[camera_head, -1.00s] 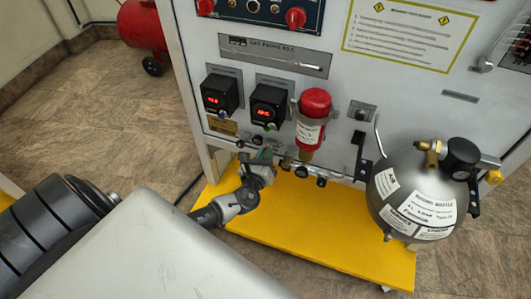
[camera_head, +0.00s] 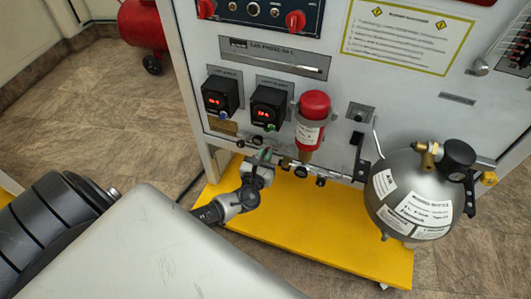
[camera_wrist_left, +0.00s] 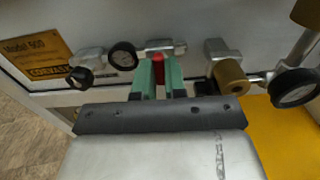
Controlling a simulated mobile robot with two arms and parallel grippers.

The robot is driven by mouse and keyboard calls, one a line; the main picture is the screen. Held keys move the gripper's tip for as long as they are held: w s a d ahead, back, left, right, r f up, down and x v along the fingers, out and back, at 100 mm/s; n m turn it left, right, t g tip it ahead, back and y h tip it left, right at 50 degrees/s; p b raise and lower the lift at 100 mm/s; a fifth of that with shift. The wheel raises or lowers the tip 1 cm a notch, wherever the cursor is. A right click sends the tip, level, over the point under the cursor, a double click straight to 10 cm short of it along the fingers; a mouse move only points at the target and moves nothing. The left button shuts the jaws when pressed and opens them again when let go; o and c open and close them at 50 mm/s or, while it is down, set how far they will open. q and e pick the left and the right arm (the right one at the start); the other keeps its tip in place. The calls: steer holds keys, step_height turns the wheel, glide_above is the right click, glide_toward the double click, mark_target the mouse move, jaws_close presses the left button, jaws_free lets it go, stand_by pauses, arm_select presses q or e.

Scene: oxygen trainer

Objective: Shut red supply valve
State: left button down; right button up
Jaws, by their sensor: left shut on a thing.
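The red supply valve shows in the left wrist view as a small red handle (camera_wrist_left: 158,68) on a grey metal fitting on the panel's lower edge. My left gripper (camera_wrist_left: 158,76) has its two green fingers on either side of the handle and is shut on it. The fingers hide most of the handle. In the head view, my left gripper (camera_head: 264,157) reaches the row of fittings under the two digital boxes; the red handle cannot be made out there. My right gripper is in neither view.
Two round gauges (camera_wrist_left: 123,55) (camera_wrist_left: 294,88) and a brass fitting (camera_wrist_left: 229,76) sit close beside the gripper. A red cylinder (camera_head: 313,104) hangs to the right. A grey bottle (camera_head: 410,190) stands on the yellow base (camera_head: 320,240). Floor is free at left.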

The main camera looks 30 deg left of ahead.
arm_select(q)
steer(key=shift+f, duration=0.1)
steer(key=c, duration=1.2)
jaws_free()
steer(key=p+v, duration=0.1)
steer(key=v, duration=1)
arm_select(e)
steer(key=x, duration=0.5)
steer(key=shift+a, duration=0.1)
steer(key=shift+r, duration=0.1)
